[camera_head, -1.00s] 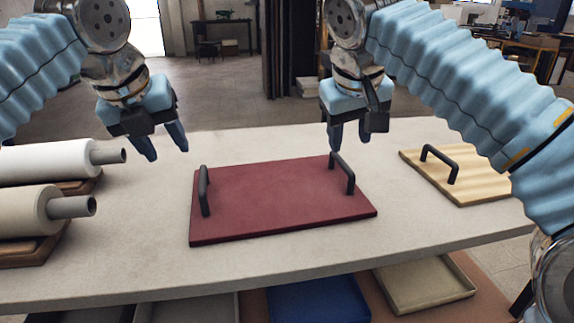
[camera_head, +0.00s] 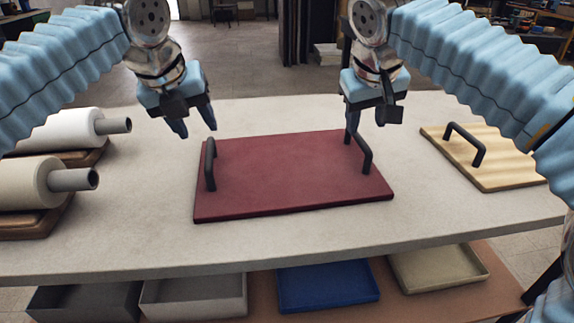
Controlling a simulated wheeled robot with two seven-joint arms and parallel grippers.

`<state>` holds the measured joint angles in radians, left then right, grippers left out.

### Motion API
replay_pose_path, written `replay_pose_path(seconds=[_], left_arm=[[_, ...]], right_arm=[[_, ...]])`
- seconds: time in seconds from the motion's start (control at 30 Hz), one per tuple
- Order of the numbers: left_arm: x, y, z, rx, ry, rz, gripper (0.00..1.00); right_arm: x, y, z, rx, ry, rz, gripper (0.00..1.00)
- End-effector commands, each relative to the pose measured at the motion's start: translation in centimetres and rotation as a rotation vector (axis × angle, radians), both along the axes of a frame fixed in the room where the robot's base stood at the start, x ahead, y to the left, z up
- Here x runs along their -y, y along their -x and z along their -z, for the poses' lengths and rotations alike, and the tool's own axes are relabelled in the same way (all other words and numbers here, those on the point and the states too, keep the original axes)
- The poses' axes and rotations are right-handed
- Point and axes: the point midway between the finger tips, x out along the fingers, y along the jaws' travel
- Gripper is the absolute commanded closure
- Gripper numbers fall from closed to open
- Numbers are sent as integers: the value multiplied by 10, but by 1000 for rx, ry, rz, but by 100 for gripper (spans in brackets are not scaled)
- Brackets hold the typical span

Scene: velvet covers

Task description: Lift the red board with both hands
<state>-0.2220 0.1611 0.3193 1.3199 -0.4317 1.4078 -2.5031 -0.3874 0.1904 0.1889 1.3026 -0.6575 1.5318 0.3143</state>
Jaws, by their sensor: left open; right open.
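The red board (camera_head: 285,178) lies flat on the pale table, with a black handle at each end. The left handle (camera_head: 210,165) and the right handle (camera_head: 359,151) stand upright. My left gripper (camera_head: 197,131) is open and empty, above and just behind the left handle. My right gripper (camera_head: 366,125) is open and empty, above and behind the right handle; one of its fingers is largely hidden. Neither gripper visibly holds a handle.
A light wooden board (camera_head: 493,165) with a black handle lies at the right. Rolls on wooden stands, one white (camera_head: 58,131) and one beige (camera_head: 25,184), are at the left. Trays, including a blue one (camera_head: 328,287), sit below the table (camera_head: 300,237).

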Motion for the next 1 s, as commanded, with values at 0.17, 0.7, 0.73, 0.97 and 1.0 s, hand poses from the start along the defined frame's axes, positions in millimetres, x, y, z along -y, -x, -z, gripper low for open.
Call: replay_pose_path(seconds=[0.17,0.7,0.73,0.97,1.0], left_arm=[[4,-14,33,-2,-2,0,53],[11,-34,76,0,0,0,53],[11,-34,76,0,0,0,53],[11,-34,76,0,0,0,64],[11,-34,76,0,0,0,70]], right_arm=[[5,-14,33,-3,0,1,53],[11,-34,76,0,-1,0,53],[11,-34,76,0,-1,0,53],[11,-34,76,0,-1,0,64],[11,-34,76,0,-1,0,70]])
